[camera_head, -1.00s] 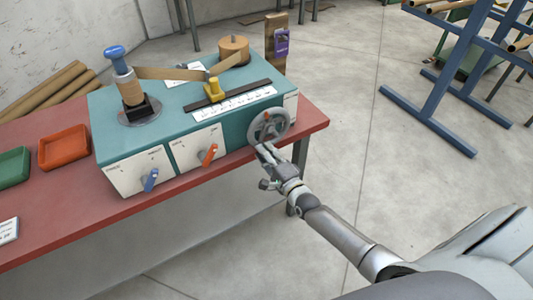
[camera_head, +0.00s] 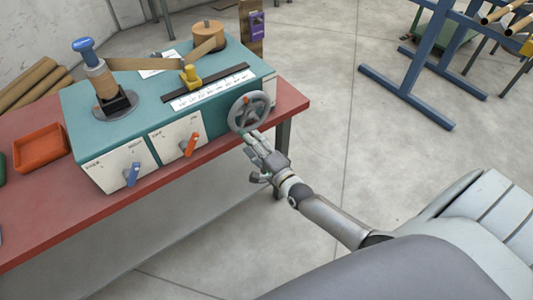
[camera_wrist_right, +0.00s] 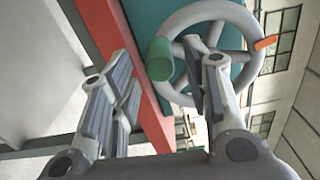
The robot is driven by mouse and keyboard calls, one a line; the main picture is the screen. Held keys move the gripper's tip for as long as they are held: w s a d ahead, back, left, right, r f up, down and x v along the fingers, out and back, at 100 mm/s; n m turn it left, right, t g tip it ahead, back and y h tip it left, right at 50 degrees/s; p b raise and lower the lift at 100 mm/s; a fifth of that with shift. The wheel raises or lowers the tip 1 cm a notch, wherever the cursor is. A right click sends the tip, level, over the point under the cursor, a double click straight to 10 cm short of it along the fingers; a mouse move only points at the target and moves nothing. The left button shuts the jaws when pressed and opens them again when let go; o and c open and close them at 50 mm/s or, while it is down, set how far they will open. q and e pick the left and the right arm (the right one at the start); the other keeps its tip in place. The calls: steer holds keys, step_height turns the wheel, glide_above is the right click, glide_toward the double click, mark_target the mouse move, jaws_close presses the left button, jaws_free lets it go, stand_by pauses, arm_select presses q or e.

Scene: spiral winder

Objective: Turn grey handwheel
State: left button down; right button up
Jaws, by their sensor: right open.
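The grey handwheel (camera_head: 263,122) is on the right end of the teal winder's front, with a small orange piece near its top. In the right wrist view the handwheel (camera_wrist_right: 241,18) shows its spokes, a green knob (camera_wrist_right: 160,58) on the rim and an orange tab (camera_wrist_right: 266,42). My right gripper (camera_head: 253,144) is just below and in front of the wheel. In the wrist view its fingers (camera_wrist_right: 166,82) are spread and empty, with the green knob showing beyond the gap between them. The right finger overlaps the wheel; I cannot tell whether it touches. My left gripper is out of view.
The winder (camera_head: 135,130) stands on a red table (camera_head: 60,225), whose right edge is near my right arm. Blue (camera_head: 132,175) and orange (camera_head: 189,144) levers stick out of its front. An orange tray (camera_head: 40,148) lies left. The floor right of the table is clear up to a blue rack (camera_head: 405,95).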

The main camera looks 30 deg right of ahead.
steer(key=s, duration=0.8)
steer(key=shift+s+d, duration=0.35)
steer(key=shift+s, duration=0.05)
steer(key=shift+f, duration=0.1)
